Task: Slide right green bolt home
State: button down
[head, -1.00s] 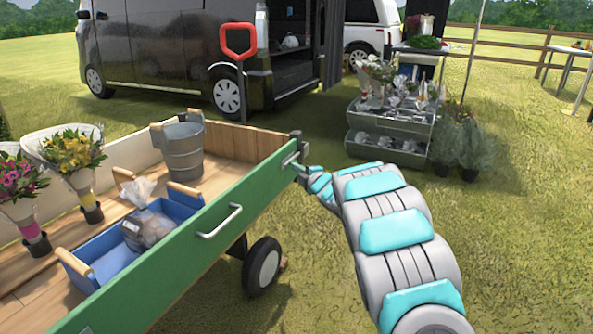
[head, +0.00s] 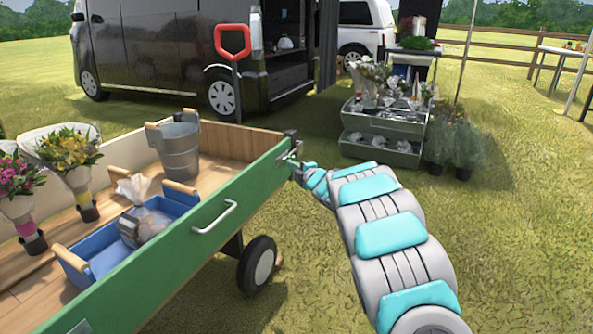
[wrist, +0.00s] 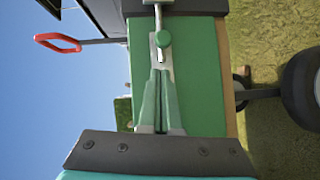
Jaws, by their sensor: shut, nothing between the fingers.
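The right green bolt shows in the wrist view as a silver rod (wrist: 158,19) with a round green knob (wrist: 164,40). It lies on the green side board at the cart's corner; in the head view the silver bolt (head: 291,153) is small beside the black corner bracket. My gripper (wrist: 160,72) is shut and empty, its two green fingers together. The fingertips are close to the knob and the rod's end, in line with the rod. I cannot tell whether they touch. In the head view my gripper (head: 298,173) is at the board's far end, partly hidden by my wrist.
The cart's green side board (head: 190,240) has a silver handle (head: 215,217). In the cart are a blue crate (head: 110,258), a metal bucket (head: 179,150) and bouquets (head: 68,155). Grass right of the cart is open.

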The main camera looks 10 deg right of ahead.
jog(key=v, duration=1)
jog(key=shift+s+a, duration=0.2)
jog(key=shift+s, duration=0.05)
jog(key=s+d+r+m+g+h, duration=0.2)
jog(key=s+d+r+m+h, duration=0.1)
jog(key=s+d+m+h, duration=0.4)
jog(key=s+d+f+m+g+h, duration=0.1)
jog(key=s+d+m+g+h, duration=0.25)
jog(key=s+m, duration=0.45)
jog(key=s+a+f+m+g+y, duration=0.1)
jog(key=s+a+g, duration=0.3)
jog(key=s, duration=1.1)
jog(key=s+a+f+m+g+y+p, duration=0.1)
jog(key=s+a+f+m+g+y, duration=0.1)
jog(key=s, duration=1.3)
jog(key=s+a+f+m+g+y, duration=0.2)
jog(key=s+a+g, duration=0.4)
jog(key=s, duration=0.9)
jog(key=a+f, duration=0.1)
jog(key=a, duration=0.1)
jog(key=shift+a+f, duration=0.25)
jog(key=shift+a, duration=0.05)
